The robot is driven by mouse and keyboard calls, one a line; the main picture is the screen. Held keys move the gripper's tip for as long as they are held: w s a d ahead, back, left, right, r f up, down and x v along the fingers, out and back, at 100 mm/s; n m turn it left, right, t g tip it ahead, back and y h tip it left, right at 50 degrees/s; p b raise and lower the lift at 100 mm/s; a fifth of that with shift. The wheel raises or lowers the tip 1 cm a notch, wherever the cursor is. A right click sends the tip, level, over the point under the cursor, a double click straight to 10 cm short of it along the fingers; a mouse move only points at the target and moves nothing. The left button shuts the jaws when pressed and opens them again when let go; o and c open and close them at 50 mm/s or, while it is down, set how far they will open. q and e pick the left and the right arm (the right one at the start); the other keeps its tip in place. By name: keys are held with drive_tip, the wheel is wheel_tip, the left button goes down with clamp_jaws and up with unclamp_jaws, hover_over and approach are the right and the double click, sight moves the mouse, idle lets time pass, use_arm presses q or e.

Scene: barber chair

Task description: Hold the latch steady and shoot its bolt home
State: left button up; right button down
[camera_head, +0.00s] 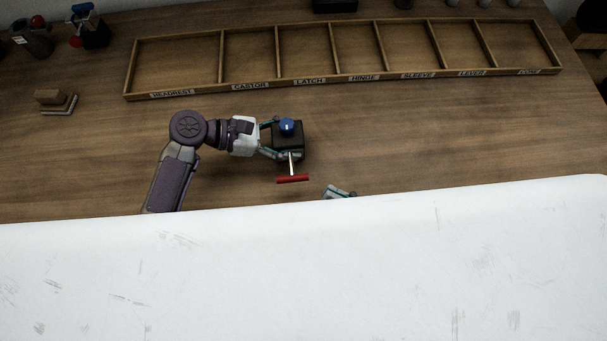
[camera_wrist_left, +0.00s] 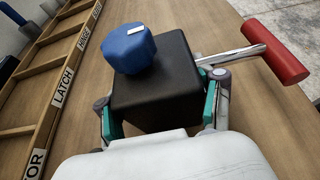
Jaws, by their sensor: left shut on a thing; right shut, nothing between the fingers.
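The latch (camera_head: 290,140) is a black block with a blue knob (camera_head: 287,126) on top and a metal rod ending in a red bar handle (camera_head: 292,178) that points toward me. It stands on the wooden table. My left gripper (camera_head: 276,140) is shut on the black block, one finger on each side. In the left wrist view the black block (camera_wrist_left: 160,85) sits between the teal finger pads, with the red handle (camera_wrist_left: 275,50) out to the right. My right gripper (camera_head: 338,192) is shut and empty, right of and nearer than the red handle, apart from it and partly hidden by the white surface.
A wooden tray (camera_head: 340,79) with labelled compartments lies behind the latch; its compartments look empty. A small brown block item (camera_head: 54,100) lies at the left, with other red, blue and black parts (camera_head: 90,30) behind it. A large white surface (camera_head: 300,270) covers the foreground. The table right of the latch is clear.

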drive_tip(key=w+d+n+g+h, duration=0.2)
drive_tip(key=d+n+g, duration=0.2)
drive_tip(key=n+g, duration=0.7)
drive_tip(key=n+t+h, duration=0.1)
drive_tip(key=n+t, duration=0.2)
drive_tip(key=n, duration=0.2)
hover_over(304, 180)
drive_tip(key=s, duration=0.3)
drive_tip(key=f, duration=0.2)
drive_tip(key=w+f, duration=0.1)
drive_tip(key=f, duration=0.1)
drive_tip(key=shift+w+a, duration=0.1)
drive_tip(key=shift+w, duration=0.25)
drive_tip(key=shift+w+f, duration=0.25)
drive_tip(key=shift+f, duration=0.25)
drive_tip(key=shift+w, duration=1.95)
use_arm(q)
drive_tip(key=shift+s, duration=0.1)
